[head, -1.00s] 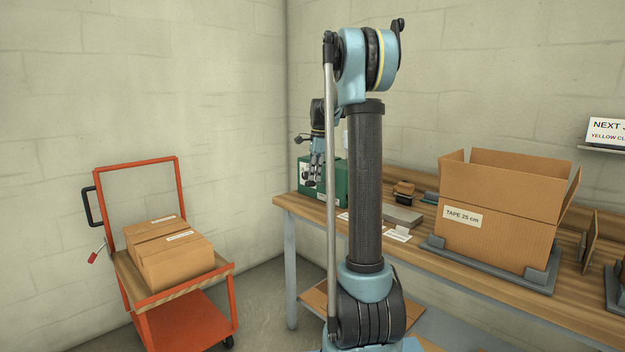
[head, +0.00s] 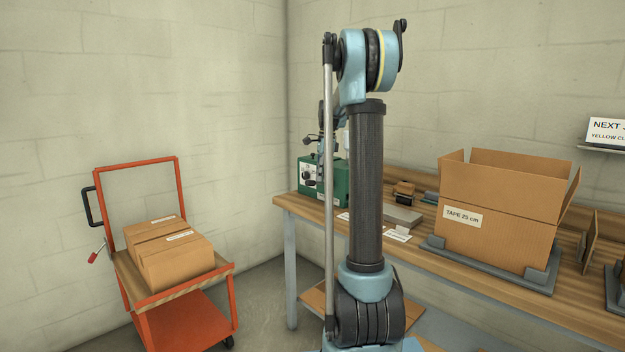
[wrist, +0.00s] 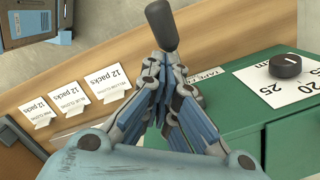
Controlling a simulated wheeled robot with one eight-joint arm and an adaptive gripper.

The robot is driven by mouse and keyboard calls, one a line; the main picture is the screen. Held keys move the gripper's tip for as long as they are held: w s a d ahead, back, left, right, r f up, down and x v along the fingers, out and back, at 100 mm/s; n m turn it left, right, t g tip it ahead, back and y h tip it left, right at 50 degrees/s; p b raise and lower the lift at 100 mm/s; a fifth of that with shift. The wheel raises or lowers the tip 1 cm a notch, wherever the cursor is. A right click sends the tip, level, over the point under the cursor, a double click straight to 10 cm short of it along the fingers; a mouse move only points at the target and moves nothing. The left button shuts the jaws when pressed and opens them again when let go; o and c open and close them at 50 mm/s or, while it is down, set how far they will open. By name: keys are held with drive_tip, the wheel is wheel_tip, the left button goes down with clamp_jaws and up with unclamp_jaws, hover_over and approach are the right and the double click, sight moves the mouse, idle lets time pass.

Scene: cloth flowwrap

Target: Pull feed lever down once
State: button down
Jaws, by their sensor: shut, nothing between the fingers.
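The green tape machine (head: 341,184) stands on the far left end of the bench. Its green top shows in the wrist view (wrist: 225,118), with a white number scale and a round black dial (wrist: 285,66). A dark rounded handle on a thin stem, apparently the feed lever (wrist: 162,26), stands just beyond my fingertips in the wrist view. My gripper (wrist: 168,78) is shut and empty, its fingers together near the stem's foot; I cannot tell whether they touch it. In the head view my gripper is mostly hidden behind my arm, in front of the machine.
An open carton (head: 495,235) labelled "TAPE 25 cm" sits in a grey holder on the bench. Label cards (wrist: 76,100) lie along the bench edge. A red cart (head: 190,320) with cardboard boxes (head: 172,258) stands left, with floor between it and the bench.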

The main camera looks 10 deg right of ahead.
wheel_tip(320, 180, up, 12)
drive_tip(key=d, duration=0.1)
idle(0.7)
drive_tip(key=shift+d+f, duration=0.1)
idle(0.4)
drive_tip(key=s+a+f+n, duration=0.1)
drive_tip(key=s+f+n, duration=0.2)
drive_tip(key=s, duration=0.5)
drive_tip(key=s+a+f+n+t, duration=0.1)
drive_tip(key=s+f+n, duration=0.2)
drive_tip(key=s, duration=0.6)
drive_tip(key=s+a+f+n, duration=0.1)
drive_tip(key=s+f+n, duration=0.2)
drive_tip(key=s, duration=0.5)
drive_tip(key=s+f+n+t+h, duration=0.1)
drive_tip(key=s+f+n, duration=0.8)
drive_tip(key=s+f, duration=1)
drive_tip(key=shift+a+f, duration=0.2)
drive_tip(key=shift+f, duration=0.25)
